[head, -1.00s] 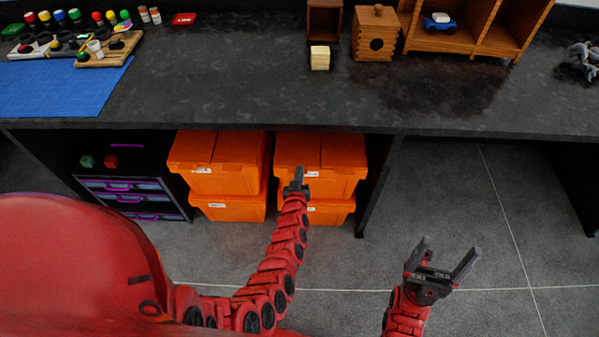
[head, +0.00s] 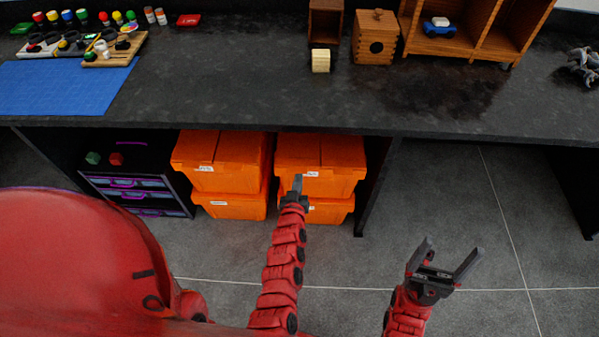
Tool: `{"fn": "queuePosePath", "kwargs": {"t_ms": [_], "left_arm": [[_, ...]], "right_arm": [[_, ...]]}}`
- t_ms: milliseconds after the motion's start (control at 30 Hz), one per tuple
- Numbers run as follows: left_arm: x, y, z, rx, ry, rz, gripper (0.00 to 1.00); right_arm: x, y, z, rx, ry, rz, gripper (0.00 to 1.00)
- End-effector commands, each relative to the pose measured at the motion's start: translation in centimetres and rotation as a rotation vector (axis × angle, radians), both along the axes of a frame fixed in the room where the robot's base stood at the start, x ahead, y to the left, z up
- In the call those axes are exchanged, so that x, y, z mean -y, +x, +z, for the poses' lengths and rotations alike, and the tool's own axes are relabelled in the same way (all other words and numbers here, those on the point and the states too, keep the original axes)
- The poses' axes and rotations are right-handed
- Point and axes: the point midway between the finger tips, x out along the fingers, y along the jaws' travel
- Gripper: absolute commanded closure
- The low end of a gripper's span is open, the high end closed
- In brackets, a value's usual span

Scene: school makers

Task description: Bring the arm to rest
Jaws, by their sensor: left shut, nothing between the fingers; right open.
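My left gripper (head: 297,185) is shut and empty. It points up in the picture, in front of the orange bins under the counter, below the counter's front edge. My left arm (head: 283,265) runs up to it from the bottom of the picture. My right gripper (head: 449,258) is open and empty over the grey floor at the lower right, its two fingers spread apart. Only the end of my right arm (head: 408,315) shows at the bottom edge.
A dark counter (head: 240,95) spans the back. On it are a blue mat (head: 60,88), a pale block (head: 320,61), a wooden box (head: 375,38) and a wooden shelf (head: 478,45). Orange bins (head: 222,165) and a drawer unit (head: 135,190) stand below. The floor (head: 460,200) at right is clear.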

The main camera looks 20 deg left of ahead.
Motion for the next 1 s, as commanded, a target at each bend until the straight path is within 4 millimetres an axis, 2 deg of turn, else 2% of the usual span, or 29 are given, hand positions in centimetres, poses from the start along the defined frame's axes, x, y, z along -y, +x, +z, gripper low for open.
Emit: {"fn": "queuePosePath", "kwargs": {"t_ms": [33,200,500,600,667,767,800,867,900,967,1000], "left_arm": [[0.4,-0.8,-0.1,-0.003,-0.002,-0.002,1.0],[0.6,-2.0,0.5,0.0,-0.001,-0.001,1.0],[0.7,-2.3,0.7,0.002,0.0,0.0,1.0],[0.0,-2.4,2.2,0.047,0.029,0.013,1.0],[-0.8,-2.5,4.5,0.12,0.069,0.032,1.0],[-2.3,-3.5,10.8,0.32,0.165,0.067,1.0],[-2.6,-4.3,14.0,0.426,0.208,0.078,1.0],[-2.6,-6.0,18.9,0.593,0.268,0.082,1.0],[-2.4,-7.5,22.0,0.71,0.304,0.079,1.0],[-1.6,-10.0,26.3,0.879,0.347,0.065,1.0],[-1.0,-11.9,28.8,0.99,0.368,0.051,1.0]], "right_arm": [[0.0,0.0,-0.1,0.0,0.0,0.0,0.16],[0.0,0.0,-0.1,0.0,0.0,0.0,0.16],[0.0,0.0,-0.1,0.0,0.0,0.0,0.16],[0.0,0.0,0.3,0.0,0.0,0.0,0.16],[0.0,0.0,0.8,0.0,0.0,0.0,0.16],[0.0,0.0,1.9,0.0,0.0,0.0,0.16],[0.0,0.0,2.4,0.0,0.0,0.0,0.16],[0.0,0.0,3.0,0.0,0.0,0.0,0.16],[0.0,0.0,3.5,0.0,0.0,0.0,0.16],[0.0,0.0,4.0,0.0,0.0,0.0,0.16],[0.0,0.0,4.4,0.0,0.0,0.0,0.16]]}}
